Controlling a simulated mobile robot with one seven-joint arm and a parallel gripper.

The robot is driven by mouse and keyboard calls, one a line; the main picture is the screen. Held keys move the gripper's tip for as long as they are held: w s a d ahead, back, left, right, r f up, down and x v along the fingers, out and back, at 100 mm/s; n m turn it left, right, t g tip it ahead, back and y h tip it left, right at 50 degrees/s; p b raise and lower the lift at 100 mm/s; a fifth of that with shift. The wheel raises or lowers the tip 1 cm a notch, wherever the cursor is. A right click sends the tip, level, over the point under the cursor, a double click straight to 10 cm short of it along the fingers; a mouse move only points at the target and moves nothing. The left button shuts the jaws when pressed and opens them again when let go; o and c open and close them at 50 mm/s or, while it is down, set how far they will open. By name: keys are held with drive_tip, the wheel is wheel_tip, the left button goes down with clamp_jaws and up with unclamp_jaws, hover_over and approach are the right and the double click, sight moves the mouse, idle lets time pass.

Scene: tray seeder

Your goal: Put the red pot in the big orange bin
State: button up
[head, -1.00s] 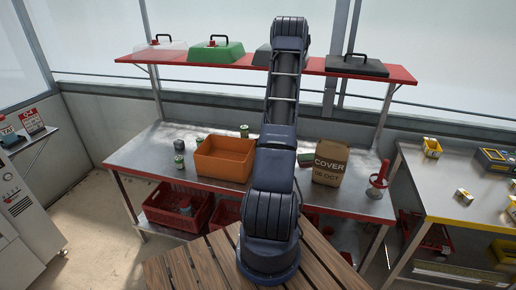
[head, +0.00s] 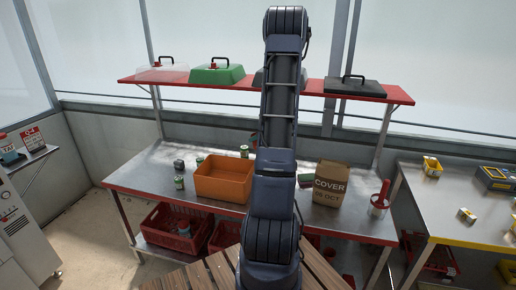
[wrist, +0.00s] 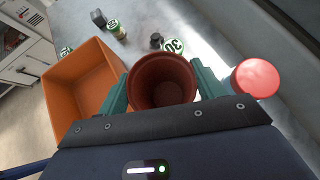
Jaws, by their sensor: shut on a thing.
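The red pot (wrist: 161,82) is brownish red, round and open at the top in the wrist view. My gripper (wrist: 162,88) is shut on it, with a teal finger on either side. The big orange bin (head: 222,182) stands on the metal bench left of my arm in the head view. In the wrist view the orange bin (wrist: 82,90) shows left of the pot, its inside partly visible and empty there. The pot appears beside the bin's right edge, not over its middle. In the head view the pot and gripper are hidden behind my arm.
Small green-labelled cans (head: 179,182) stand near the bin. A red shelf (head: 225,84) with covers runs above the bench. A round red top (wrist: 253,78) lies right of the pot.

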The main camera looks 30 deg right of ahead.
wheel_tip(320, 180, up, 3)
drive_tip(key=shift+r, duration=0.1)
drive_tip(key=shift+w+a, duration=0.1)
drive_tip(key=shift+a, duration=0.1)
drive_tip(key=shift+w+a+n+y, duration=0.1)
drive_tip(key=shift+a+n+y, duration=0.2)
drive_tip(key=shift+a+n, duration=0.15)
drive_tip(key=s+a+f+n+g+h, duration=0.1)
drive_tip(key=s+a+f+n+g, duration=0.25)
drive_tip(key=a+n+g, duration=0.8)
drive_tip(key=s+a+f+n+g+h, duration=0.15)
drive_tip(key=a+f+n+g, duration=0.3)
drive_tip(key=n+g, duration=0.8)
wheel_tip(320, 180, up, 11)
drive_tip(key=d+n+t+h, duration=0.2)
drive_tip(key=n+t+h, duration=1.15)
drive_tip(key=n, duration=1.15)
drive_tip(key=shift+t+y, duration=0.3)
drive_tip(key=shift+t, duration=0.15)
wheel_tip(320, 180, down, 19)
drive_tip(key=shift+d+f, duration=0.15)
